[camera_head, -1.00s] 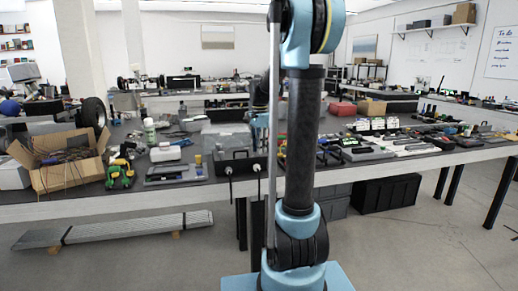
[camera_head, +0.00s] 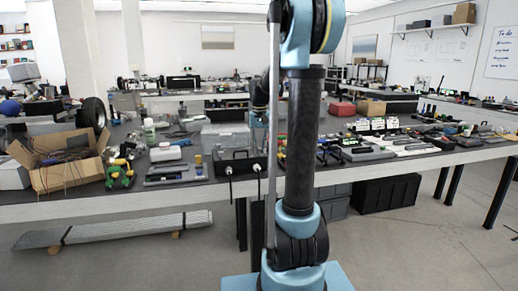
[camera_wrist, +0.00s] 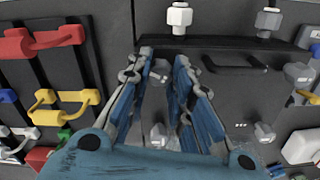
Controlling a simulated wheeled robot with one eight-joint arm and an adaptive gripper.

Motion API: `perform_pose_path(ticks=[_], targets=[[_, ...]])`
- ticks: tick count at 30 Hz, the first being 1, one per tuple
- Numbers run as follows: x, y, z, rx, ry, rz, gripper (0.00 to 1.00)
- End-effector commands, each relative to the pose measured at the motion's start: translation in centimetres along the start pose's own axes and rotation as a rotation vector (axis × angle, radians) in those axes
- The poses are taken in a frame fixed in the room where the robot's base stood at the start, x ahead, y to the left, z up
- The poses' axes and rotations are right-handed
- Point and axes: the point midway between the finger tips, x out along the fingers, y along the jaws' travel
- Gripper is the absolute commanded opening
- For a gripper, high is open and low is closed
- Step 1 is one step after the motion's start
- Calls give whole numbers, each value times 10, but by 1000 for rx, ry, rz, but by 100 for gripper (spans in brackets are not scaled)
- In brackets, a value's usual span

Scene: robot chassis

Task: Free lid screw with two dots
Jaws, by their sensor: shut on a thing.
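In the wrist view my gripper (camera_wrist: 161,58) points at a dark grey lid (camera_wrist: 225,92). Its blue fingers are closed around a small grey screw (camera_wrist: 159,69), whose head shows between the fingertips. Other screws stand on or around the lid: one at the right (camera_wrist: 298,73), one at the lower right (camera_wrist: 264,132), and one seen between the finger bases (camera_wrist: 158,135). I cannot make out dots on any of them. In the head view the black chassis box (camera_head: 238,163) sits at the table's front edge, with my gripper (camera_head: 258,121) above it, partly hidden by my arm.
A black bar handle (camera_wrist: 235,68) lies right of the fingers. Red and yellow handled parts (camera_wrist: 45,42) lie left. The table (camera_head: 110,202) is crowded; a cardboard box (camera_head: 70,175) stands left.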

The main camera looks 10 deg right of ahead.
Motion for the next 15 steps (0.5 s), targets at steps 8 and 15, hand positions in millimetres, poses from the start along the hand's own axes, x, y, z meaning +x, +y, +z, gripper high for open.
perform_pose_path(ticks=[8, 15], targets=[[0, -1, -2, -245, 3, -2, 0], [0, -1, -2, -404, 4, -1, 0]])
